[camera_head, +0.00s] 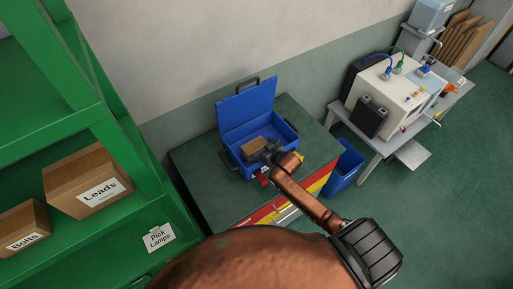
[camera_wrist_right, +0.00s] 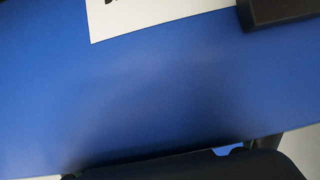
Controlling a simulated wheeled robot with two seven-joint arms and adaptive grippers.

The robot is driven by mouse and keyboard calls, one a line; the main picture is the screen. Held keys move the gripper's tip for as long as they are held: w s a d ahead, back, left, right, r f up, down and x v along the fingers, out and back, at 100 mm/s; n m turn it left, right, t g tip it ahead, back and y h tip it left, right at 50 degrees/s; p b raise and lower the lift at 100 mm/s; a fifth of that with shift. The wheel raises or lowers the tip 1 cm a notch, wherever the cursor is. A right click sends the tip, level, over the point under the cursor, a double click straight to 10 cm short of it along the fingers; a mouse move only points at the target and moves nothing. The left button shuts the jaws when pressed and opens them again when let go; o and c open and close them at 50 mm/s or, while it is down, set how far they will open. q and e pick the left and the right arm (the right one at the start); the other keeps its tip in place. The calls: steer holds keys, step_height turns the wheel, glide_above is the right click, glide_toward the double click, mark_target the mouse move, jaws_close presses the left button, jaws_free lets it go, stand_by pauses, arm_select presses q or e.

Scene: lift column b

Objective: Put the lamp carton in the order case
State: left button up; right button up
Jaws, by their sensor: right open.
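The order case (camera_head: 247,108) is blue, with its lid raised, on the green-topped workbench. A small brown carton (camera_head: 254,145), which looks like the lamp carton, lies inside the case toward its left side; no label on it is readable. My right gripper (camera_head: 268,154) is open over the case, right beside the carton; whether it touches the carton I cannot tell. The right wrist view is filled by a blue surface (camera_wrist_right: 150,100), likely the case, with part of a white label; no carton shows there. My left gripper is not in view.
A green shelf (camera_head: 130,215) at left holds cartons marked Leads (camera_head: 85,165) and Bolts (camera_head: 22,215), and a "Pick Lamps" sign (camera_head: 158,238). The workbench top (camera_head: 200,170) is clear left of the case. A blue bin (camera_head: 346,167) and an equipment table (camera_head: 395,140) stand right.

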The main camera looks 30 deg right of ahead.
steer(key=v, duration=1.2)
steer(key=shift+r, duration=0.15)
steer(key=shift+c, duration=0.4)
stand_by(0.7)
